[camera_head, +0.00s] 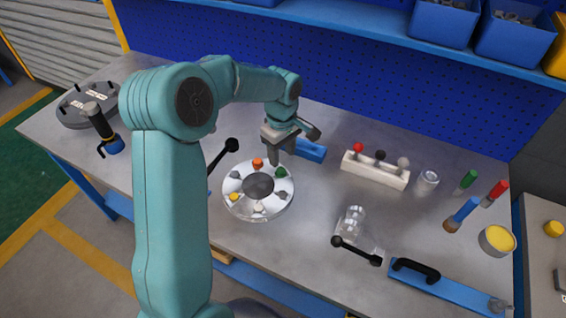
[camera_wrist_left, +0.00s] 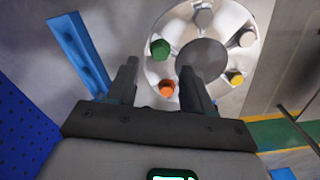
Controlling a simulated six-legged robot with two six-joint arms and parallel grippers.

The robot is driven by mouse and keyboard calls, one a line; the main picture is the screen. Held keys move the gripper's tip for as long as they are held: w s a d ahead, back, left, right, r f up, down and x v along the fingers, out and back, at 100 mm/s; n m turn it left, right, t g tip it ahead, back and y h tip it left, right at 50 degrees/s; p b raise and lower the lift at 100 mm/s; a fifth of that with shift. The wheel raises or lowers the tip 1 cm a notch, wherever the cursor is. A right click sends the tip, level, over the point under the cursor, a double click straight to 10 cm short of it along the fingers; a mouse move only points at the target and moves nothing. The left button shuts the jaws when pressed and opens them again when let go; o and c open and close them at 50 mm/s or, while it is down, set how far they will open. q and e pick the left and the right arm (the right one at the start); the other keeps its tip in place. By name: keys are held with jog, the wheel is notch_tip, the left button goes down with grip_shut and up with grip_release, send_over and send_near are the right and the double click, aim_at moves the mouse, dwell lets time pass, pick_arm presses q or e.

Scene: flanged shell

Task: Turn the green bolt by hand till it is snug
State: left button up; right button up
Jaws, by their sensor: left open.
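The green bolt (camera_head: 281,173) sits on the upper right of the silver round flange (camera_head: 232,205), which lies on the bench. In the left wrist view the green bolt (camera_wrist_left: 160,48) stands in the flange's rim, just beyond my fingers. My left gripper (camera_head: 276,160) is above the flange's far edge, close to the green bolt. In the left wrist view the left gripper (camera_wrist_left: 160,82) is open, with nothing between its fingers. An orange bolt (camera_head: 257,163) is beside the green one, and a yellow bolt (camera_head: 234,197) is at the flange's left. My right gripper is not in view.
A blue bracket (camera_head: 310,150) lies behind the flange. A white block with coloured knobs (camera_head: 374,171) stands to the right. A black-knobbed bar (camera_head: 357,252) and a clear part (camera_head: 350,224) lie front right. A black-and-blue tool (camera_head: 103,128) stands left.

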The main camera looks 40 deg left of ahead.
aim_at(282, 171)
pick_arm(q)
jog(key=f, duration=0.5)
jog(key=shift+s+p, duration=0.25)
jog(key=shift+p, duration=0.1)
jog(key=shift+w+f, duration=0.25)
jog(key=shift+f, duration=0.05)
jog(key=shift+s+d+r, duration=0.1)
jog(key=shift+s, duration=0.1)
jog(key=c, duration=0.5)
grip_shut()
